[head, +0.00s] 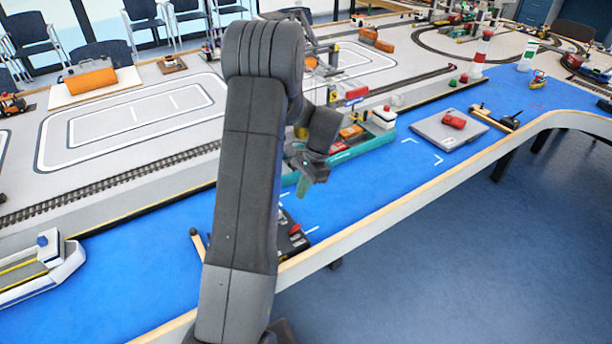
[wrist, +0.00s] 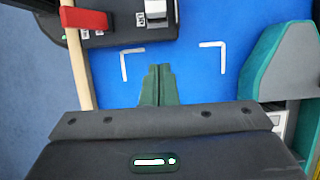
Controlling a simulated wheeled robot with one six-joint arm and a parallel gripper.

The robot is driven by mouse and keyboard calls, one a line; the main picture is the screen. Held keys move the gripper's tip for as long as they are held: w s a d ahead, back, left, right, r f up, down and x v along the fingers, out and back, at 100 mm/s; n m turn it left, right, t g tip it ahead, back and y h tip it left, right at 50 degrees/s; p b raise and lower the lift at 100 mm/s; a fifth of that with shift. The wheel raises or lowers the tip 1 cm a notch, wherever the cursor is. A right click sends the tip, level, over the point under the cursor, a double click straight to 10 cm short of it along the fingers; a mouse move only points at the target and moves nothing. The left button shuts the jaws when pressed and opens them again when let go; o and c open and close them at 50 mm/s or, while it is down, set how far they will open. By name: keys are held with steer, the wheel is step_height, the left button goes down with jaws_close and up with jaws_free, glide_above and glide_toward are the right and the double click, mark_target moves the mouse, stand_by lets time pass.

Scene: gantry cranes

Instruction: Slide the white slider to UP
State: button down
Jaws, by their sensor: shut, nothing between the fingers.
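A dark control box (wrist: 118,34) is cut off by the top left of the wrist view. On it a white slider (wrist: 157,9) shows at the top edge, with small labels beside it that I cannot read clearly. In the head view the control box (head: 291,240) is partly hidden behind my arm, and I cannot make out the slider there. My gripper (wrist: 158,72) is shut and empty, with its dark green fingers together over the blue surface, below the slider in the wrist view. In the head view my gripper (head: 305,186) is above the table, beyond the box.
A teal and grey boat (wrist: 280,60) is at the right. White corner marks lie on the blue surface.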

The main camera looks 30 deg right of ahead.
mark_target(288, 214)
steer(key=shift+a+f+p, duration=0.3)
steer(key=shift+a+f, duration=0.65)
steer(key=shift+f, duration=0.25)
steer(key=shift+s+a+f+p, duration=0.1)
steer(key=shift+a+p, duration=0.05)
steer(key=shift+a, duration=0.65)
steer(key=shift+s+a+p, duration=0.1)
steer(key=shift+a+p, duration=0.05)
steer(key=shift+a, duration=0.65)
